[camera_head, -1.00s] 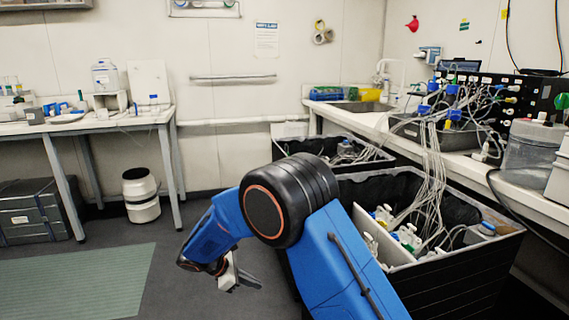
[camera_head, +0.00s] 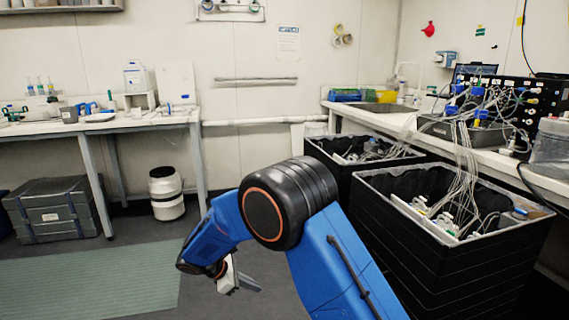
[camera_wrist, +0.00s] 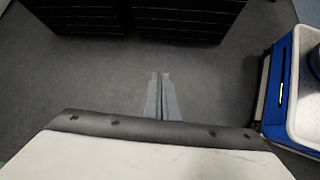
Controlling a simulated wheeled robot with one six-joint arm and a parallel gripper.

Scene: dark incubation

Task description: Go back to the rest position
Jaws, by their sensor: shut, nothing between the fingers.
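My gripper (camera_head: 245,282) hangs low at the end of my blue arm in the head view, over the grey floor left of the black bins. Its two fingers are together in the wrist view (camera_wrist: 161,78), with nothing between them. Below the fingers only bare floor shows. My arm is bent, with its black joint in the lower middle of the head view.
Two black bins with cables and bottles stand at right, the nearer bin (camera_head: 400,236) beside my arm. A bench (camera_head: 370,112) runs behind them. A white table (camera_head: 95,126), a grey case (camera_head: 56,208) and a white canister (camera_head: 166,194) stand at left. A green mat (camera_head: 90,281) lies on the floor.

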